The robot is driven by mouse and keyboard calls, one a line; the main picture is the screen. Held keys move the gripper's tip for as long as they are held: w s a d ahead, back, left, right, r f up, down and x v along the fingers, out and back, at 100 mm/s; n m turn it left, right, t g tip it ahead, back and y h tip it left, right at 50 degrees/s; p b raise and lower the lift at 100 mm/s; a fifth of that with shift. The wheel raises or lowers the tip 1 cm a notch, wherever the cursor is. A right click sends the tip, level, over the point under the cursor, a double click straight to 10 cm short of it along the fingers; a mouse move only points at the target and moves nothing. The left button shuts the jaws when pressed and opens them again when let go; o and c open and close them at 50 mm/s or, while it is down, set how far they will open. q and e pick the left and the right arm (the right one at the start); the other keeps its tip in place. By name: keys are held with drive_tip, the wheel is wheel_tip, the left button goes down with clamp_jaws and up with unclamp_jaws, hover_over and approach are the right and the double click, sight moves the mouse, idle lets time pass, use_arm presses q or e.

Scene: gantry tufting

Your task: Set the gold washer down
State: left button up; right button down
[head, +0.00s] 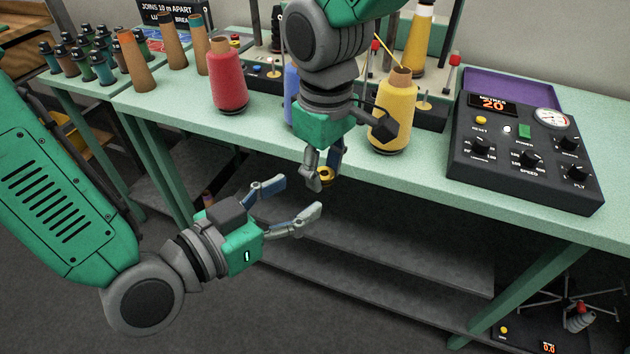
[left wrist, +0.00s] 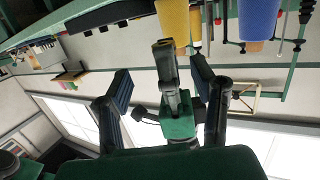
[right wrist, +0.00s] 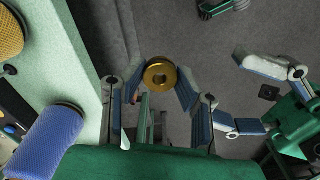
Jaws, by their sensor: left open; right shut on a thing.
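The gold washer (head: 327,174) is a small ring held between the fingertips of my right gripper (head: 322,171), just in front of the table's front edge. In the right wrist view the washer (right wrist: 160,74) sits between the two fingertips (right wrist: 162,85), its hole visible, with grey floor behind it. My left gripper (head: 297,198) is open and empty, lower and to the left of the washer, its fingers pointing right. The left wrist view shows its spread fingers (left wrist: 161,84) with nothing between them and my right gripper beyond.
The green table (head: 420,185) carries a red cone (head: 228,82), a yellow cone (head: 392,115), a blue cone (right wrist: 47,138) and a black control box (head: 525,150) at the right. A purple tray (head: 505,86) lies behind the box. Grey shelves (head: 390,258) run underneath.

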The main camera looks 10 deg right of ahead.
use_arm(q)
drive_tip(key=v, duration=0.4)
drive_tip(key=shift+a, duration=0.15)
use_arm(e)
drive_tip(key=shift+w+a+f, duration=0.15)
drive_tip(key=shift+a, duration=0.05)
use_arm(q)
drive_tip(key=w+a+r+n+g+y, duration=0.1)
drive_tip(key=w+a+n+y, duration=0.15)
drive_tip(key=y, duration=0.35)
drive_tip(key=x, duration=1.1)
drive_tip(key=shift+w+d+f, duration=0.1)
drive_tip(key=shift+w+d, duration=0.1)
drive_tip(key=shift+w, duration=0.05)
use_arm(e)
drive_tip(key=w+a+f+n, duration=0.4)
drive_tip(key=f, duration=0.1)
drive_tip(key=shift+a+n, duration=0.3)
drive_tip(key=shift+a, duration=0.1)
drive_tip(key=shift+f, duration=0.1)
